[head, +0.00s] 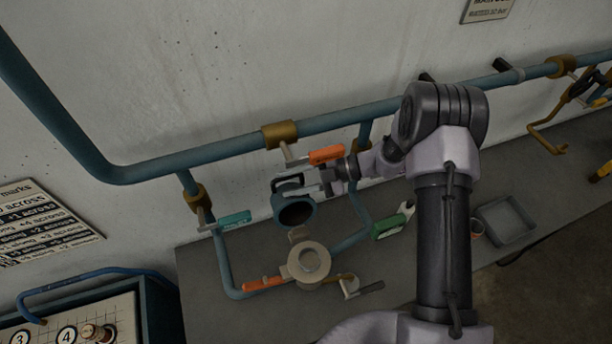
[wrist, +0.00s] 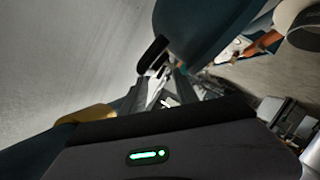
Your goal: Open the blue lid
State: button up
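The blue lid (head: 295,213) is a dark blue round cap with a hollow underside. In the head view it is tilted up with its opening showing, above and apart from the top of the pale round port (head: 310,262). In the wrist view the lid's blue side (wrist: 205,28) fills the top middle, with a black bar handle (wrist: 153,52) beside it. My gripper (head: 300,182) reaches in from the right, its fingers at the lid's handle. In the wrist view the fingers (wrist: 165,85) point toward this handle. Whether they clamp it is unclear.
A teal pipe (head: 350,118) runs along the wall behind my arm. A numbered panel (head: 75,318) stands at lower left. A grey tray (head: 505,220) lies right of my arm.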

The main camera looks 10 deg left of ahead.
jog(key=shift+d, duration=0.1)
jog(key=b+v, duration=0.2)
jog(key=v, duration=1.5)
jog(key=shift+d, duration=0.2)
jog(key=shift+s, duration=0.1)
